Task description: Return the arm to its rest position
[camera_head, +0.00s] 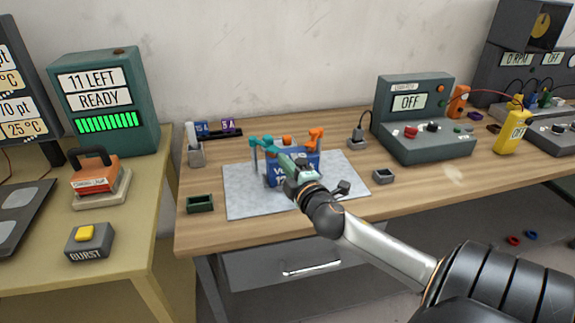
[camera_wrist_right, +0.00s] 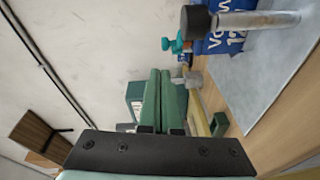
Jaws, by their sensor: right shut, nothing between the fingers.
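My right arm comes in from the lower right in the head view and reaches over the work table. Its gripper (camera_head: 287,160) is in front of the blue box (camera_head: 276,176) with white lettering and partly hides it. I cannot tell whether they touch. In the right wrist view the green fingers (camera_wrist_right: 160,98) are closed together with nothing between them. The blue box shows at the top of that view (camera_wrist_right: 232,38). A teal clamp (camera_head: 259,150) and an orange clamp (camera_head: 315,138) are at the box's top. My left gripper is not in view.
The box stands on a grey mat (camera_head: 240,196). A green tray (camera_head: 200,204) and a small grey tray (camera_head: 383,176) flank the mat. In the wrist view a black-capped metal rod (camera_wrist_right: 250,20) is close to the fingers.

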